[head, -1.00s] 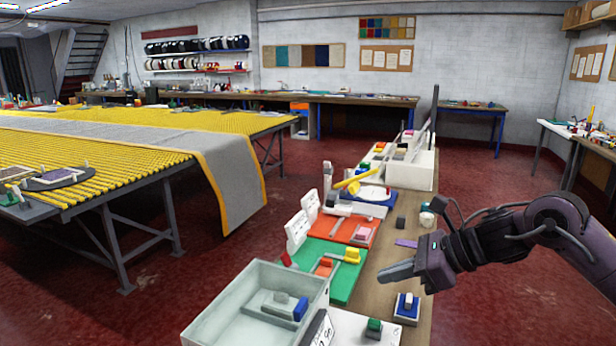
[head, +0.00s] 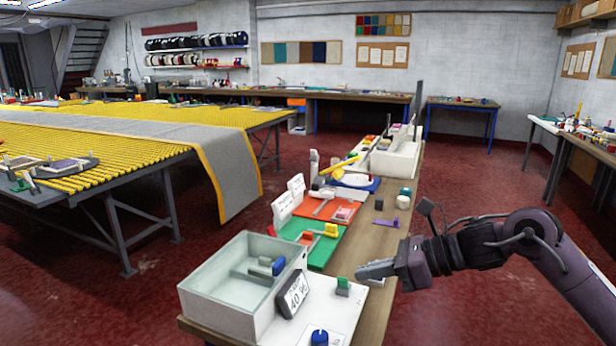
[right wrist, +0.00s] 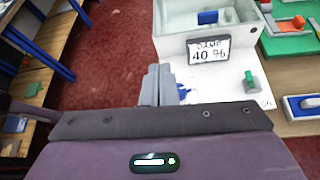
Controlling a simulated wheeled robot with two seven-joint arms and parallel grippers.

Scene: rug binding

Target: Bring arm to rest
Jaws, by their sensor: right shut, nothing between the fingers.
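My right gripper (head: 376,268) reaches in from the right in the head view, with its fingers together and empty. It hovers near the right edge of the narrow wooden workbench (head: 372,240), close to a green-topped block on a white board (head: 330,306). In the right wrist view the closed fingers (right wrist: 158,86) point at the white board's edge, with red floor to their left. My left gripper is in neither view.
Green and orange mats (head: 290,212) lie beyond. A yellow roller table (head: 110,165) with a grey rug (head: 225,165) is at left. Red floor is open at right.

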